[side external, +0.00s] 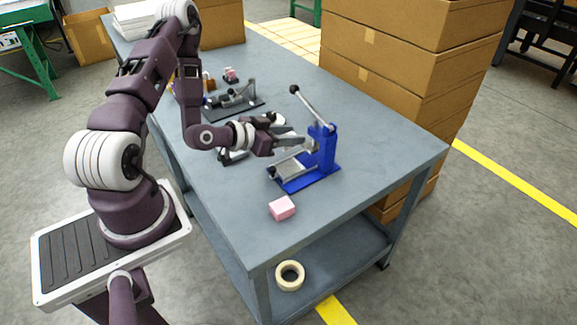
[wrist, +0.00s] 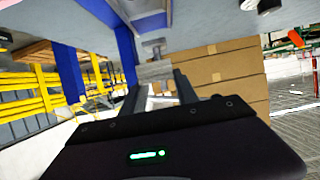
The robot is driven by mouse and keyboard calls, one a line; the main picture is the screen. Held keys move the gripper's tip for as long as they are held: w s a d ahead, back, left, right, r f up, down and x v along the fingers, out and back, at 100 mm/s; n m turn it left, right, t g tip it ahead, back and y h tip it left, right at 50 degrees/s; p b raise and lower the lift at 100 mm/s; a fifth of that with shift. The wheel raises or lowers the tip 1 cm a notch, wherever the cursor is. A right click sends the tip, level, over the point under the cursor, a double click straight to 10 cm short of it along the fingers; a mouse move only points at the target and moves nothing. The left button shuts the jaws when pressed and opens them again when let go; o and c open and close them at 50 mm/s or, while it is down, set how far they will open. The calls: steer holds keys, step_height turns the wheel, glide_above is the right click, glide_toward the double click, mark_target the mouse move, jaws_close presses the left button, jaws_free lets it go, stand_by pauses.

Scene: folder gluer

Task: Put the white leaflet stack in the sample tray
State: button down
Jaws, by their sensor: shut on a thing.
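My gripper (side external: 301,141) reaches over the table to the blue press and is shut on a small pale block. The block looks grey-white in the wrist view (wrist: 156,71), between the fingertips, and I take it for the white leaflet stack. It is small and partly hidden in the side view. The blue press (side external: 325,150) stands upright with a raised lever and a pale plate low at its left. The block is close to the press's column; I cannot tell whether they touch. I cannot clearly identify the sample tray.
A pink block (side external: 282,208) lies on the table (side external: 350,205) in front of the press. A dark lever device (side external: 235,96) stands farther back, and another is partly hidden under my arm. Cardboard boxes (side external: 405,55) rise behind the table. A tape roll (side external: 290,275) lies on the lower shelf.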

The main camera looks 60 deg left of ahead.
mark_target(289, 168)
step_height(289, 168, down, 8)
steer(key=shift+f, duration=0.1)
steer(key=shift+f, duration=0.25)
steer(key=c, duration=0.9)
jaws_free()
steer(key=shift+c, duration=0.2)
